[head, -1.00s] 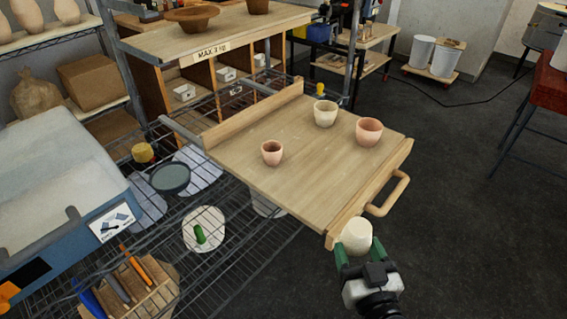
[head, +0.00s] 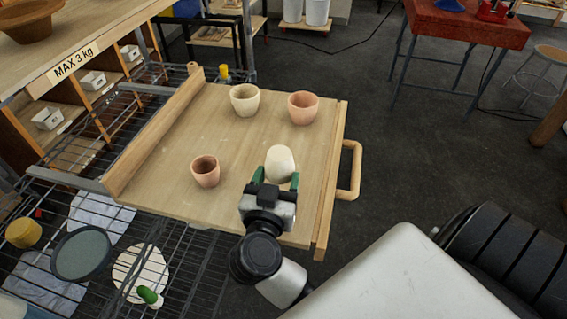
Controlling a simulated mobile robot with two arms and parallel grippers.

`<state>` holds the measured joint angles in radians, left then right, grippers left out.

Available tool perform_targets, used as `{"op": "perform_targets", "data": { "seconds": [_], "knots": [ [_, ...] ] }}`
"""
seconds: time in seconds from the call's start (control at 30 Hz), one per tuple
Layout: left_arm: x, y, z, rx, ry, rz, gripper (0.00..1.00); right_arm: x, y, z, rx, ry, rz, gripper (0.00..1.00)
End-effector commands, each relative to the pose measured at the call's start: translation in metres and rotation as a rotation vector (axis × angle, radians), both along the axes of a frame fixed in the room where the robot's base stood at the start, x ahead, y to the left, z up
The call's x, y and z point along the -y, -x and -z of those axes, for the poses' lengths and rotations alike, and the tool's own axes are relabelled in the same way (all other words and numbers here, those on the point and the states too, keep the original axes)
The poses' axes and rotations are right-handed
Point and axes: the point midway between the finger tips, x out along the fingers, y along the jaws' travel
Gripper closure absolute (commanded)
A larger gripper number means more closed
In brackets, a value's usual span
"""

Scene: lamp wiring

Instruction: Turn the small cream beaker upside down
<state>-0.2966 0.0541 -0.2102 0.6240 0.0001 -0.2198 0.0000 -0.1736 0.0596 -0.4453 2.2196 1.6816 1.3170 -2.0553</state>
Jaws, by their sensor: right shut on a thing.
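The small cream beaker (head: 280,162) is between the green-tipped fingers of my right gripper (head: 274,180). Its smooth closed base faces up and no opening shows, so it is upside down. It is over the front right part of the wooden board (head: 235,150); I cannot tell whether its rim touches the board. My right gripper is shut on it from the near side and hides part of its lower side. My left gripper is not in view.
On the board stand a larger cream beaker (head: 245,99), a pink beaker (head: 303,107) and a small terracotta beaker (head: 205,171), all upright. The board has a raised strip (head: 155,130) at left and a handle (head: 351,170) at right. Board space between the beakers is clear.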

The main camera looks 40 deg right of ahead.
Motion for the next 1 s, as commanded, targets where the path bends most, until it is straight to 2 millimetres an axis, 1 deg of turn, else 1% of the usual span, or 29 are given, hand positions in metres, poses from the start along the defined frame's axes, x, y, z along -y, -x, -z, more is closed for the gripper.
{"op": "perform_targets", "data": {
  "seconds": [0.07, 0.3, 0.4, 0.57, 0.67, 0.7, 0.73, 0.83, 1.0],
  "knots": [
    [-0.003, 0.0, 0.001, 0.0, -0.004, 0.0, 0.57, 0.0, 0.001, 0.0, 0.003, 0.0, 0.019, 0.65],
    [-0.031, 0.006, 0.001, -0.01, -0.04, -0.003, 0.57, 0.0, 0.001, -0.001, 0.003, 0.001, 0.022, 0.65],
    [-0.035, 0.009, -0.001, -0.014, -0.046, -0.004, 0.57, 0.0, 0.001, -0.002, 0.003, 0.002, 0.021, 0.65],
    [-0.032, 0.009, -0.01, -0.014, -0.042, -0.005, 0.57, 0.0, 0.001, -0.004, 0.001, 0.002, 0.021, 0.65],
    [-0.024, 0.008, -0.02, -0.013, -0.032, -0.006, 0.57, -0.001, 0.001, -0.005, 0.0, 0.0, 0.02, 0.65],
    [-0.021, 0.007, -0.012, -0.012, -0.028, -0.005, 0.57, -0.001, 0.001, 0.005, -0.001, 0.001, 0.02, 0.65],
    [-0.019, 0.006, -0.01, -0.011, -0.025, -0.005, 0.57, -0.001, 0.001, 0.008, 0.0, 0.002, 0.02, 0.65],
    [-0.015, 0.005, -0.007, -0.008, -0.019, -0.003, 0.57, -0.001, 0.001, 0.016, 0.001, 0.0, 0.02, 0.65],
    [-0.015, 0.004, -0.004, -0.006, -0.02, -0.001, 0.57, -0.001, 0.001, 0.026, 0.003, 0.0, 0.02, 0.65]
  ]
}}
